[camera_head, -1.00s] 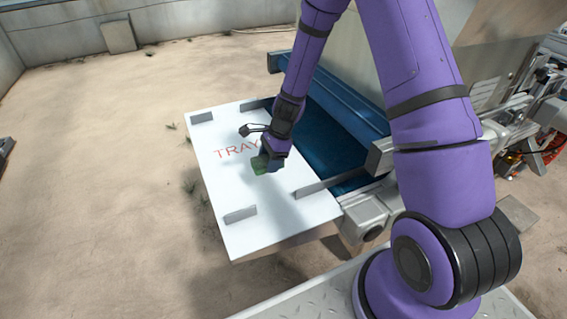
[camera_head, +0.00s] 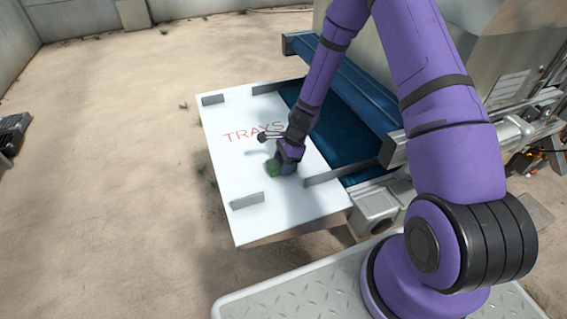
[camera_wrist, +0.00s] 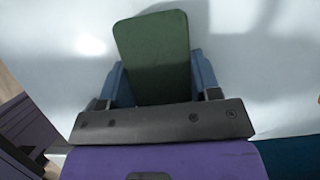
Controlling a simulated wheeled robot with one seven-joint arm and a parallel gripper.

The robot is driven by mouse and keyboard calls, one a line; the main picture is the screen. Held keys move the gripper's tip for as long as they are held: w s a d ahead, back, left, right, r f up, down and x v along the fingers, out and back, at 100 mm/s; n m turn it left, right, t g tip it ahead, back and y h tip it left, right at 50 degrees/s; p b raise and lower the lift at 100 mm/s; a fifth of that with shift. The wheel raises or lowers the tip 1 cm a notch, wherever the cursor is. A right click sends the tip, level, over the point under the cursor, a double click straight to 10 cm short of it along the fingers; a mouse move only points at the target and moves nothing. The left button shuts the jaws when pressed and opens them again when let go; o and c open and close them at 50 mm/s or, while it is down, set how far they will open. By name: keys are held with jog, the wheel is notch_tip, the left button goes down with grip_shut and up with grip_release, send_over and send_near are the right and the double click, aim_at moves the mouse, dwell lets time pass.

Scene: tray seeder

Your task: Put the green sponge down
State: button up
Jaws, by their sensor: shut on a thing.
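The green sponge (camera_head: 274,166) is in my gripper (camera_head: 283,163), low over the white tray table (camera_head: 228,175) with red "TRAYS" lettering. In the wrist view the sponge (camera_wrist: 152,50) is a flat dark green block with rounded corners, sitting between the two blue fingers of my gripper (camera_wrist: 158,75), which are shut on its sides. The white surface lies behind it. I cannot tell whether the sponge touches the table.
Grey guide blocks stand on the table, one at the front left (camera_head: 247,201) and one at the back left (camera_head: 213,99). A blue conveyor belt (camera_head: 345,140) adjoins the table on the right. The white surface left of the sponge is clear.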

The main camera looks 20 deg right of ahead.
jog(key=shift+s+f, duration=0.1)
jog(key=shift+f, duration=0.45)
